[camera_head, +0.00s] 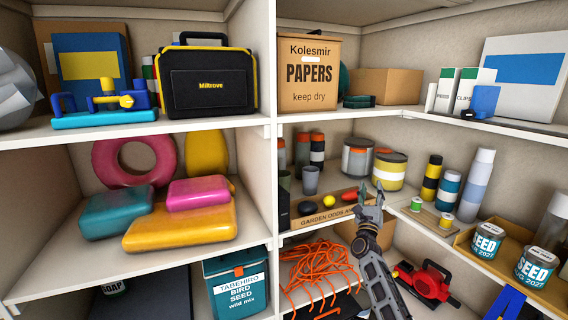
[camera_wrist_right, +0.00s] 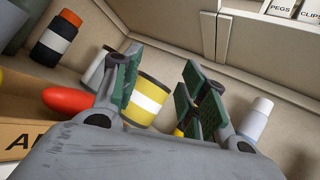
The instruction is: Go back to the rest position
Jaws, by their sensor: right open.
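My right gripper (camera_head: 370,190) is raised in front of the middle shelf on the right side, with its fingers pointing up. In the right wrist view the green-padded fingers (camera_wrist_right: 160,85) are spread apart with nothing held between them. A yellow can with a white band (camera_wrist_right: 152,97) shows behind the gap between the fingers. The same yellow can (camera_head: 390,172) stands on the shelf behind the gripper in the head view. My left gripper is not in view.
A cardboard tray marked GARDEN ODDS (camera_head: 325,219) lies left of the gripper. Orange rope (camera_head: 318,270) hangs below it and a red tool (camera_head: 428,282) lies at lower right. Bottles, seed tins (camera_head: 487,242) and spools line the right shelf. The shelf divider (camera_head: 267,150) stands left.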

